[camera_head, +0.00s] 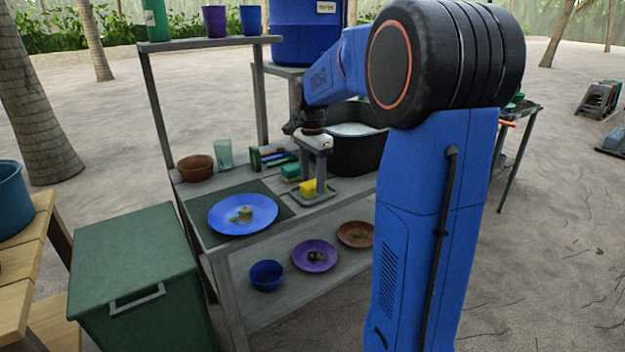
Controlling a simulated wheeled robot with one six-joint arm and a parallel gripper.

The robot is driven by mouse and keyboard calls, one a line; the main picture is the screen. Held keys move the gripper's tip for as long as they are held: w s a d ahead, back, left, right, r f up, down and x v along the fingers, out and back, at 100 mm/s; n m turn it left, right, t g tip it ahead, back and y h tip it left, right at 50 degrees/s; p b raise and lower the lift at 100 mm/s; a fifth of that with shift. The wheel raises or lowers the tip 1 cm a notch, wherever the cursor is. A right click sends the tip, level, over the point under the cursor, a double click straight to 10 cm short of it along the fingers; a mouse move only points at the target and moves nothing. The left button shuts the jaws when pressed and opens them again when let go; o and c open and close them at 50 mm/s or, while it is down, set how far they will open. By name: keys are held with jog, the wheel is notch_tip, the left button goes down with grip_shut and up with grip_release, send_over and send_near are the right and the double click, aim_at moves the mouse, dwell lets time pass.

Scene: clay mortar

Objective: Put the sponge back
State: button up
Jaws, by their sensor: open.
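A yellow sponge (309,188) rests on or just above a small grey-green tray (325,195) on the counter. My gripper (316,176) points down at the tray, right at the sponge, with its fingers open. One finger stands beside the sponge's right side. I cannot tell whether either finger touches it. A green block (291,170), perhaps another sponge, lies just behind and left of the yellow one.
A blue plate (243,214) with food scraps sits on a dark mat left of the tray. Brushes (275,157), a glass (224,154) and a brown bowl (195,168) stand behind. A black basin (352,150) is at the right. Dirty dishes sit on the lower shelf (285,290).

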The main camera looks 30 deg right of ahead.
aim_at(313, 183)
notch_tip(313, 183, up, 12)
jog(key=s+a+f+n+t, duration=0.25)
jog(key=s+a+n, duration=0.65)
jog(key=s, duration=0.6)
jog(key=s+a+f+n+t, duration=0.1)
jog(key=s+a+f+n, duration=0.2)
jog(key=s+f, duration=0.3)
jog(key=s+a+f+n+t, duration=0.1)
jog(key=s+a+f+n, duration=0.2)
jog(key=s, duration=0.6)
notch_tip(313, 183, down, 3)
jog(key=n, duration=0.2)
jog(key=shift+a+n, duration=0.3)
jog(key=shift+a, duration=0.05)
jog(key=shift+s+r, duration=0.1)
jog(key=shift+r, duration=0.05)
